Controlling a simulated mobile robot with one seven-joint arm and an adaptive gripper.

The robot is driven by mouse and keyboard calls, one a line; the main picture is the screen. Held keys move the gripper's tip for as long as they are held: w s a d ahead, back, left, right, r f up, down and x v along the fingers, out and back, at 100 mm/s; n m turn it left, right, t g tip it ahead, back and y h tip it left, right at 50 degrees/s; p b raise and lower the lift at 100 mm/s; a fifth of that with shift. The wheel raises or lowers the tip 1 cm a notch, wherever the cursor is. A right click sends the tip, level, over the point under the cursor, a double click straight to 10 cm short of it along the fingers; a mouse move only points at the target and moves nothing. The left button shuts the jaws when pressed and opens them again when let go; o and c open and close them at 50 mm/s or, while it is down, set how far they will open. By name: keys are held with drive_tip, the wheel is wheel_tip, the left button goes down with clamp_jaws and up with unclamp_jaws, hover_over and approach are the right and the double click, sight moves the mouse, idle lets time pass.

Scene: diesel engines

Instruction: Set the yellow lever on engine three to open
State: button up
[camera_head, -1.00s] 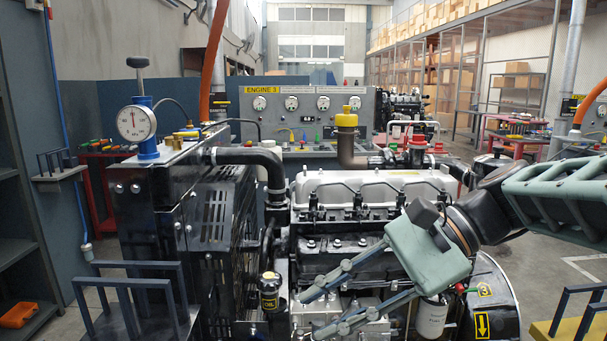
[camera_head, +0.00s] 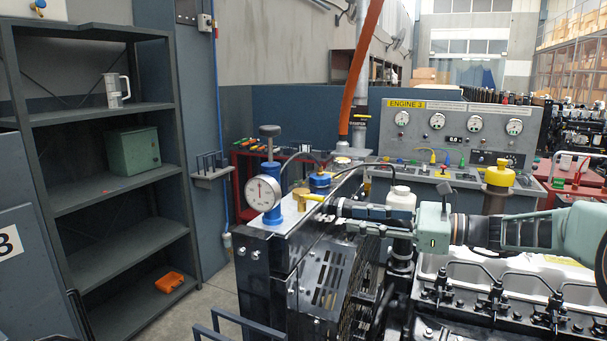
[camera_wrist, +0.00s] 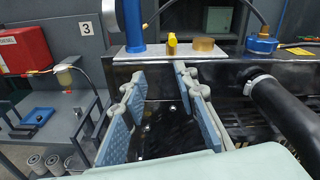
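A small yellow lever (camera_head: 314,197) sits on the top plate of engine three, beside a brass cap (camera_head: 300,194) and the pressure gauge (camera_head: 264,194). In the wrist view the yellow lever (camera_wrist: 172,43) stands upright between the blue gauge post (camera_wrist: 133,25) and the brass cap (camera_wrist: 203,45). My gripper (camera_head: 343,216) points left across the engine, with its fingertips just right of the lever. In the wrist view my gripper (camera_wrist: 157,80) is open and empty, its fingers apart below and short of the lever.
A black hose (camera_wrist: 280,105) runs right of the fingers. A blue cap (camera_head: 320,180) is behind the brass cap. The ENGINE 3 panel (camera_head: 460,128) stands behind, with small coloured levers. A grey shelf (camera_head: 115,185) is at left. A yellow-capped filler (camera_head: 498,177) stands right.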

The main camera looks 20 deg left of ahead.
sight(319, 199)
drive_tip(key=shift+m+y, duration=0.3)
drive_tip(key=shift+y, duration=0.1)
drive_tip(key=w+a, duration=0.1)
drive_tip(key=a, duration=0.2)
drive_tip(key=a+r+p, duration=0.1)
drive_tip(key=a, duration=0.3)
drive_tip(key=w+a+r+p, duration=0.1)
drive_tip(key=a, duration=0.3)
drive_tip(key=shift+w, duration=0.35)
drive_tip(key=shift+c, duration=0.3)
drive_tip(key=shift+d, duration=0.1)
clamp_jaws()
